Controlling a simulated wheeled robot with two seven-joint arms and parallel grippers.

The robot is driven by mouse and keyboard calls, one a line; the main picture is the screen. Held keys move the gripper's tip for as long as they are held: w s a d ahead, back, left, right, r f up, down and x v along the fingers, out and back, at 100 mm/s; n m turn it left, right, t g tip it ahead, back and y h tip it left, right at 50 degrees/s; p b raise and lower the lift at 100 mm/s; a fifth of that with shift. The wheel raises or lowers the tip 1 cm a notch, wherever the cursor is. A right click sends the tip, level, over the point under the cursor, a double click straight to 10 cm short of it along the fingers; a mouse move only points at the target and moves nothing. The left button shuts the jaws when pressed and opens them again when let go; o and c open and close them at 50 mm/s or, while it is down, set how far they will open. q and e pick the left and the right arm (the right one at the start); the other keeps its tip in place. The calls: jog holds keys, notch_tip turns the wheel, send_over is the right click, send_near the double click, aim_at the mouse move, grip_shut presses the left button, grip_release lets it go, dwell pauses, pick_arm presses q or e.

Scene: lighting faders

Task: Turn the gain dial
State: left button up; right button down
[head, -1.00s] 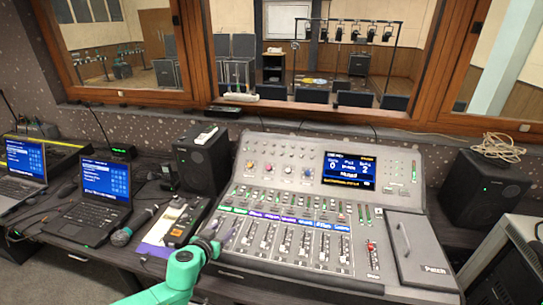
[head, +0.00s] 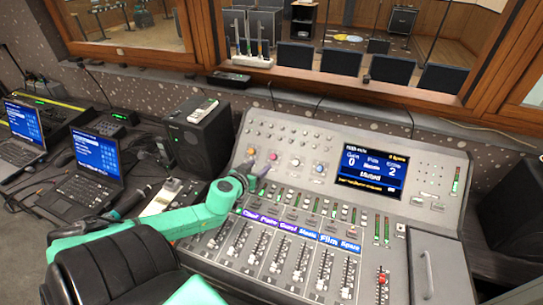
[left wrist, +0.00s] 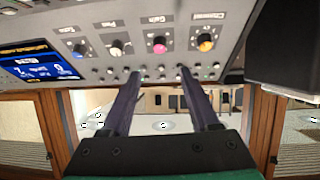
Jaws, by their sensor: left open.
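The gain dial (head: 273,157) is a pink-capped knob on the sloping upper panel of the grey mixing console (head: 225,262). It also shows in the left wrist view (left wrist: 159,44), under a label that seems to read Gain. My left gripper (head: 261,168) is open and empty, close to the dial on its near side. In the left wrist view the two dark fingers (left wrist: 160,71) point at the panel, with the pink dial ahead between their tips and apart from both. The console screen (head: 372,172) shows Gain 0. My right gripper is not in view.
An orange knob (left wrist: 205,42) lies on one side of the dial, a white knob (left wrist: 117,47) and a blue knob (left wrist: 79,50) on the other. Faders (head: 298,262) fill the lower console. A black speaker (head: 203,138) and laptops (head: 92,170) stand left.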

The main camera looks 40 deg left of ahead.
aim_at(273, 156)
pick_arm(q)
jog(key=x, duration=1)
jog(key=shift+w+f+b, duration=0.15)
jog(key=shift+f+b, duration=0.05)
jog(key=shift+b, duration=0.15)
jog(key=shift+w+a+f, duration=0.1)
jog(key=shift+w+f, duration=0.05)
jog(key=shift+w, duration=0.35)
jog(key=shift+w+f, duration=0.1)
jog(key=shift+w, duration=0.05)
grip_shut()
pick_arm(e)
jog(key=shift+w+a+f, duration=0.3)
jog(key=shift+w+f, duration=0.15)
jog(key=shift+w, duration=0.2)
